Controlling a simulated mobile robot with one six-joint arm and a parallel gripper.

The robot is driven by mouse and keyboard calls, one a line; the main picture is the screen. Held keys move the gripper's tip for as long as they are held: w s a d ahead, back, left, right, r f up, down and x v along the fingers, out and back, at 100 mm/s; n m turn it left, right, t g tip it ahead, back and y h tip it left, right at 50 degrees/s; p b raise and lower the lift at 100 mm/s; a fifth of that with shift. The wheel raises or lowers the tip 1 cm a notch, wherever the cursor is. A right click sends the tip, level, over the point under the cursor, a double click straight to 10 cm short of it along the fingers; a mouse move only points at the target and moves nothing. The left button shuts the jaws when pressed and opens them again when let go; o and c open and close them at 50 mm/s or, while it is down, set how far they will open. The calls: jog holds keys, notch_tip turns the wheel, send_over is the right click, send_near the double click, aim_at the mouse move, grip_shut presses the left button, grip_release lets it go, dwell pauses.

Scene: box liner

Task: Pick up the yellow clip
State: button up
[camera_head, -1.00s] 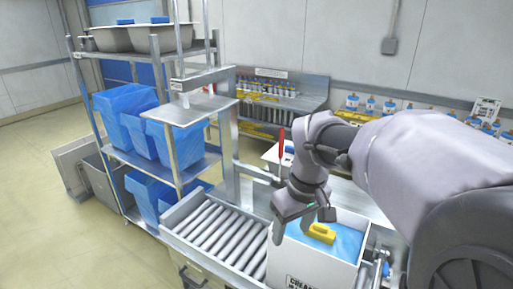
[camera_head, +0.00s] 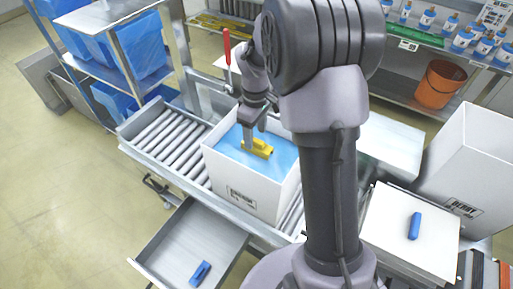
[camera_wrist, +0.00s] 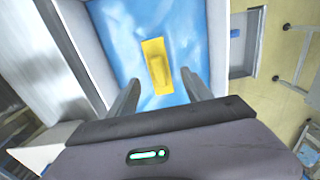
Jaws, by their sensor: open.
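The yellow clip (camera_head: 258,148) lies on the blue liner (camera_head: 279,156) inside a white box (camera_head: 243,192) on the roller conveyor. In the wrist view the yellow clip (camera_wrist: 157,67) lies ahead of my fingertips, roughly in line with the gap between them. My gripper (camera_wrist: 158,88) is open and empty, with one finger on each side of that gap. In the head view my gripper (camera_head: 249,140) hangs over the box, close to the clip; whether it touches the clip cannot be told there.
The box's walls rise around the liner. An open drawer (camera_head: 160,257) with a blue object (camera_head: 200,273) is below at the front. Another blue object (camera_head: 414,226) lies on a white surface at right. A red-handled tool (camera_head: 227,47) stands behind the box.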

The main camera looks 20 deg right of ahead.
aim_at(257, 141)
jog(key=f, duration=0.2)
jog(key=f+b, duration=0.1)
jog(key=shift+s+d+f, duration=0.15)
jog(key=shift+s+f, duration=0.15)
jog(key=shift+f, duration=0.1)
jog(key=shift+w+f, duration=0.1)
jog(key=shift+f, duration=0.3)
jog(key=shift+r, duration=0.1)
grip_shut()
